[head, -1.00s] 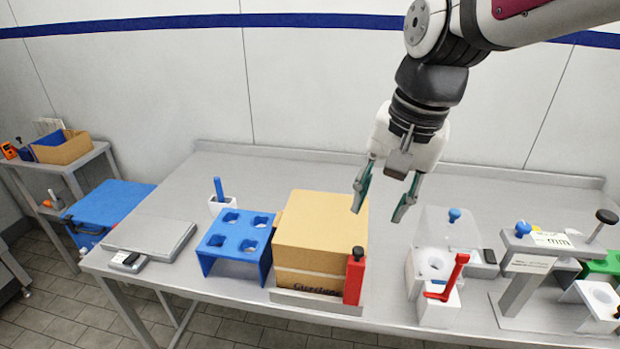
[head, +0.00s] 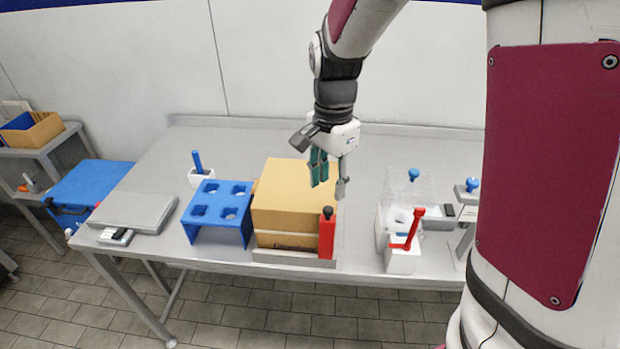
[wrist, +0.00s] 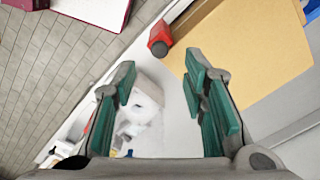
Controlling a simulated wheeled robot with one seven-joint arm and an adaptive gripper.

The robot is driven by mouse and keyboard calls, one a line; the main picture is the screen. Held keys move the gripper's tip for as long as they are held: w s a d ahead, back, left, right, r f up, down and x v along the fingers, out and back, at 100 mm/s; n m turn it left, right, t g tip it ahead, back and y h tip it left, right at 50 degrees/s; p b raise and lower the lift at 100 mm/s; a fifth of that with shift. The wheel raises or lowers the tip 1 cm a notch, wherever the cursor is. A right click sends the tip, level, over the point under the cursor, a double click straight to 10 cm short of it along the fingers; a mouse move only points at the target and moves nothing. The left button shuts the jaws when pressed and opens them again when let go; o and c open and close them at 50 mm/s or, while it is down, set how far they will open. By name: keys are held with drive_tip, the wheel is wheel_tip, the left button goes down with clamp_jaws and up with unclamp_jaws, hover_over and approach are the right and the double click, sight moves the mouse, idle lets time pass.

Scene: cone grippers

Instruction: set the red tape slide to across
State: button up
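The red tape slide (head: 327,238) is an upright red block with a black knob on top. It stands at the front right corner of the cardboard box (head: 293,195), on a low grey tray (head: 275,257). In the wrist view the slide (wrist: 164,32) and its black knob show at the top, beside the box (wrist: 240,50). My gripper (head: 329,186) hangs above the box's right side, above and behind the slide. In the wrist view my gripper (wrist: 160,88) has its green-padded fingers wide apart with nothing between them. It touches neither slide nor box.
A blue rack (head: 220,208) stands left of the box, with a grey plate (head: 135,211) further left. Right of the slide is a white block (head: 403,262) with a red lever (head: 414,229) and a clear guard. My own arm covers the table's right end.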

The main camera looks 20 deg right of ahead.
sight(328, 209)
wheel_tip(328, 209, down, 7)
drive_tip(key=shift+r, duration=0.15)
clamp_jaws()
